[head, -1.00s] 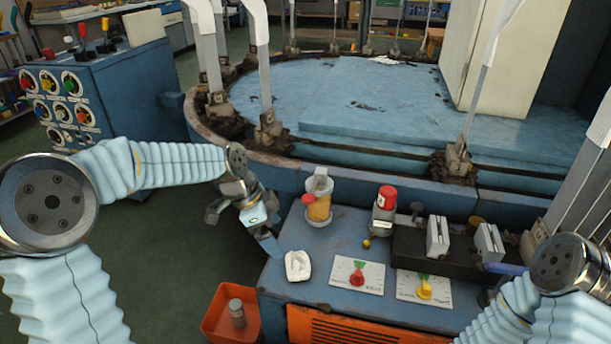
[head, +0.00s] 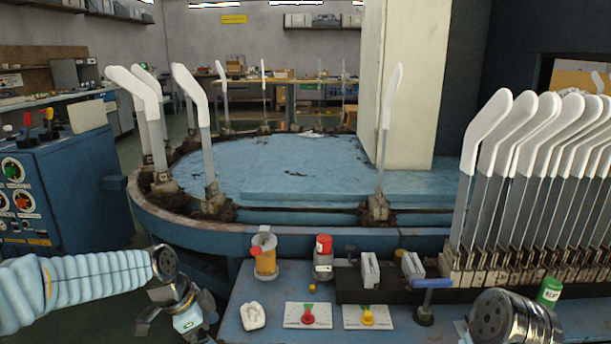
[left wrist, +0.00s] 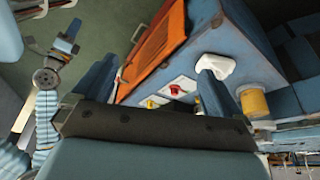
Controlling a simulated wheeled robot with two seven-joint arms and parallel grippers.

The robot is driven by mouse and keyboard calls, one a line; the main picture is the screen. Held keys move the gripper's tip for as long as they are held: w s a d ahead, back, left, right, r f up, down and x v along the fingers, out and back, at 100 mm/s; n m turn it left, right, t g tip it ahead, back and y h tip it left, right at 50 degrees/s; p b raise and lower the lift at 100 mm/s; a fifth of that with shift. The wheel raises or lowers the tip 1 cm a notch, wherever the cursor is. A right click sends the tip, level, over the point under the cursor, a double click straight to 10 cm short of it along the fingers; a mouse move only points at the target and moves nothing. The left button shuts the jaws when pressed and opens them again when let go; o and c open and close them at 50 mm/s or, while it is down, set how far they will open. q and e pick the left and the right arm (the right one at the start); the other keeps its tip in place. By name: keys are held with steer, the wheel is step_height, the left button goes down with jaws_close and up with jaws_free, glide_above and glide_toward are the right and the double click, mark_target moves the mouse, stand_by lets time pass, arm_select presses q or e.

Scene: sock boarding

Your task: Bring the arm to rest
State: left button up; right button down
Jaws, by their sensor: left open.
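My left gripper (left wrist: 158,72) is open, with two blue fingers apart and nothing between them. In the head view my left arm comes in low from the left. Its wrist hangs left of the blue bench (head: 237,296), and its fingertips are cut off by the lower edge. My right arm shows at the lower right of the head view only as a dark metal joint. What looks like my right gripper (left wrist: 62,44) shows small at the upper left of the left wrist view. I cannot tell its opening.
A row of white sock forms (head: 486,140) stands right. Behind is a round blue table (head: 280,165). A control box (head: 70,190) stands left.

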arm_select(q)
steer(key=s+d+f+n, duration=0.2)
steer(key=d+f+n, duration=0.15)
steer(key=f, duration=0.55)
steer(key=s+d+f+n, duration=0.2)
steer(key=f+n, duration=0.2)
steer(key=f, duration=0.6)
steer(key=s+d+f+n+g, duration=0.1)
steer(key=s+d+f+n, duration=0.1)
steer(key=s+f+n, duration=0.5)
steer(key=s+f, duration=0.4)
steer(key=s, duration=0.2)
steer(key=shift+d+f, duration=0.3)
steer(key=shift+d, duration=0.1)
steer(key=shift+s, duration=0.1)
